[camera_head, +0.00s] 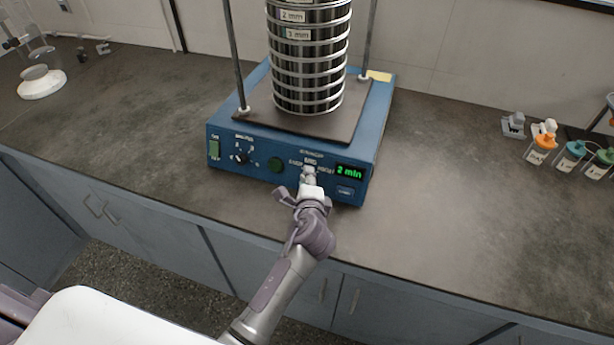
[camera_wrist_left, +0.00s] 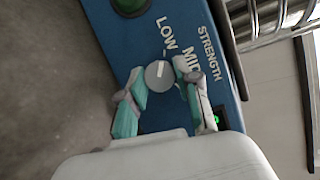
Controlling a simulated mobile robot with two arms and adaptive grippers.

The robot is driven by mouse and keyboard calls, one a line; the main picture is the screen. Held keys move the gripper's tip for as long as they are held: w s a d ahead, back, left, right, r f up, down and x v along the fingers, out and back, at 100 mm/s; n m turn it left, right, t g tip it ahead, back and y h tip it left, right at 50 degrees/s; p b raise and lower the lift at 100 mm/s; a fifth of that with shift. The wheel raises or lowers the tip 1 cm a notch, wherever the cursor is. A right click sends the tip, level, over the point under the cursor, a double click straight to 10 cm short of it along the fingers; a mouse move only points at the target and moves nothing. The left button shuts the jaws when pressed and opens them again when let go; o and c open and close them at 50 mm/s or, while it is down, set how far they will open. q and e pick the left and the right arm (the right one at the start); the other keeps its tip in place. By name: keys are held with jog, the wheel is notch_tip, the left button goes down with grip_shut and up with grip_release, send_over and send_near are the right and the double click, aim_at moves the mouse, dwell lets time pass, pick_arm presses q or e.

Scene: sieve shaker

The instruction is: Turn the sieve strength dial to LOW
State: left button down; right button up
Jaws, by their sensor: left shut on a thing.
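The blue sieve shaker (camera_head: 222,146) stands on the bench with a tall stack of metal sieves (camera_head: 309,60) on it. Its round grey strength dial (camera_wrist_left: 158,75) shows in the wrist view with a light pointer line, beside the words STRENGTH, LOW and MID. The line points towards the LOW side, but I cannot tell its exact setting. My left gripper (camera_wrist_left: 161,88) is shut on the dial, one finger on each side. In the head view, my left gripper (camera_head: 309,180) is at the front panel and hides the dial. My right gripper is not in view.
Left on the panel are a green power switch (camera_head: 214,148), a black knob (camera_head: 241,157) and a round green button (camera_head: 275,166). The green display (camera_head: 349,172) reads 2 min. Bottles (camera_head: 541,146) stand at the right.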

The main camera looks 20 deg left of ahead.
pick_arm(q)
jog(key=shift+n, duration=0.5)
jog(key=c, duration=0.8)
grip_release()
jog(key=v, duration=0.7)
jog(key=shift+s+r, duration=0.2)
jog(key=shift+s, duration=0.05)
